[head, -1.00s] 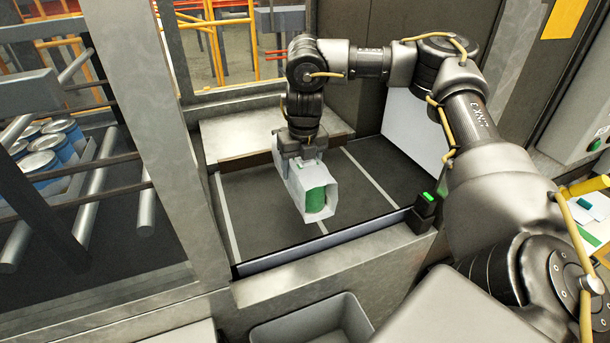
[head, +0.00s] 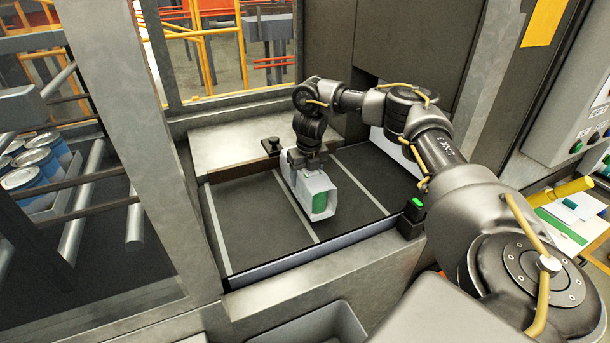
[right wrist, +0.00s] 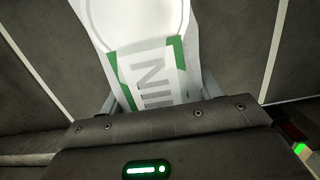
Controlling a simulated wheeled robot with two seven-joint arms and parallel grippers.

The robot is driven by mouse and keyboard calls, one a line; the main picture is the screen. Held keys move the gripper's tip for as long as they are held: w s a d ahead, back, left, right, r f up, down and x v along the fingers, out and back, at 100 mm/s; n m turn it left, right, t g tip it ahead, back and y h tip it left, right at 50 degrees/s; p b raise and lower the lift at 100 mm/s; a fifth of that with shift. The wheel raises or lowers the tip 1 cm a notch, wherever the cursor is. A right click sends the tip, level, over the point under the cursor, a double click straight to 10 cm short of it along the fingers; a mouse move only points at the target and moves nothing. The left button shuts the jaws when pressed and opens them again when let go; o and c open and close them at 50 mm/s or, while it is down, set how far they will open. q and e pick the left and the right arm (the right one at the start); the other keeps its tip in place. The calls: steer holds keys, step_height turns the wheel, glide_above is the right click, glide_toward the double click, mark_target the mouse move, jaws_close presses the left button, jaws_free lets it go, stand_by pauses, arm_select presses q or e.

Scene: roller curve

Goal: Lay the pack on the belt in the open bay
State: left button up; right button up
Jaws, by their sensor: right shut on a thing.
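The pack, a white carton with a green end (head: 319,203), is in my right gripper (head: 307,165). That gripper is shut on its top, over the belt in the open bay. The pack is low over the belt; I cannot tell whether it touches. In the right wrist view the pack (right wrist: 150,70) shows green and grey print between the fingers. The belt (head: 250,220) is dark with white cross lines and is otherwise bare. My left gripper is not in view.
A metal front ledge (head: 270,292) and a post (head: 160,130) border the bay. A small dark post with a green light (head: 414,207) stands at its right front corner. Blue cans (head: 38,165) lie behind bars at left. A grey bin (head: 305,325) is below.

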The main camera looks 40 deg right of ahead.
steer(key=shift+w+d+f+p, duration=0.1)
steer(key=shift+d+f+p, duration=0.1)
steer(key=shift+f+p, duration=0.1)
step_height(320, 180, down, 2)
steer(key=shift+p, duration=0.6)
steer(key=shift+w+f, duration=0.1)
steer(key=shift+f, duration=0.35)
steer(key=o, duration=1.8)
steer(key=shift+f, duration=0.1)
steer(key=shift+c, duration=0.2)
